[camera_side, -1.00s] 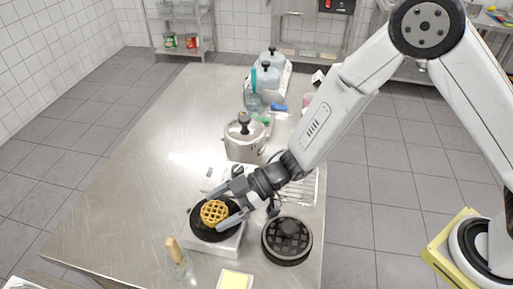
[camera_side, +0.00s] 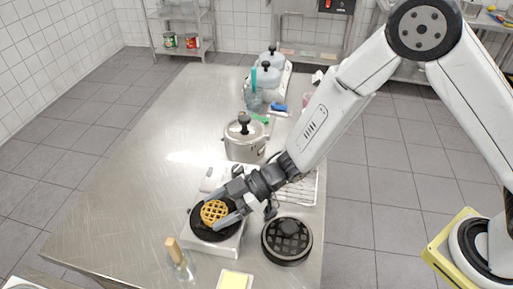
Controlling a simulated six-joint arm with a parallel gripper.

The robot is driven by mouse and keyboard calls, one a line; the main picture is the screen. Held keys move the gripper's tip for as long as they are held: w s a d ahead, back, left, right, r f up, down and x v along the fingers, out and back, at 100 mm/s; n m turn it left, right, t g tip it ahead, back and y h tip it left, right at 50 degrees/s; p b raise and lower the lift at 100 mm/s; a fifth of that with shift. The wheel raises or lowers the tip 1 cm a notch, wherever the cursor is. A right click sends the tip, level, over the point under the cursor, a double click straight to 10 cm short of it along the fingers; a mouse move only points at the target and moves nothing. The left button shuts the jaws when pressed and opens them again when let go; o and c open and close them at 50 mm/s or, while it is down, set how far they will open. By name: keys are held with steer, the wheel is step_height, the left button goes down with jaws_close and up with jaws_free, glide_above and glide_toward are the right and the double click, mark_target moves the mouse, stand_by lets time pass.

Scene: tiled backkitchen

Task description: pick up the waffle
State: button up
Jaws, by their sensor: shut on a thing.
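The waffle (camera_side: 214,212) is round and golden with a grid pattern. It is over the black round plate of the waffle iron (camera_side: 203,231), which has a pale base, near the front of the steel table. My gripper (camera_side: 219,207) reaches in from the right and is shut on the waffle, one finger on its far side and one on its near right side. I cannot tell whether the waffle is clear of the plate.
A black round grid plate (camera_side: 287,241) lies to the right. A glass bottle with a wooden top (camera_side: 179,260) and a yellow block on a white dish (camera_side: 235,281) stand in front. A steel pot (camera_side: 245,139) stands behind. The table's left side (camera_side: 130,190) is clear.

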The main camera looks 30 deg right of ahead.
steer(key=shift+r, duration=0.15)
steer(key=shift+r, duration=0.8)
steer(key=s+d+r, duration=0.8)
steer(key=s+r, duration=0.3)
steer(key=shift+s, duration=0.3)
stand_by(0.4)
steer(key=w+d+f+m+t+h, duration=0.2)
steer(key=w+d+f+m+t, duration=0.2)
steer(key=w+d+f, duration=0.4)
steer(key=w+d+t, duration=0.1)
steer(key=w+d, duration=0.2)
steer(key=d, duration=0.3)
steer(key=shift+w+m, duration=0.3)
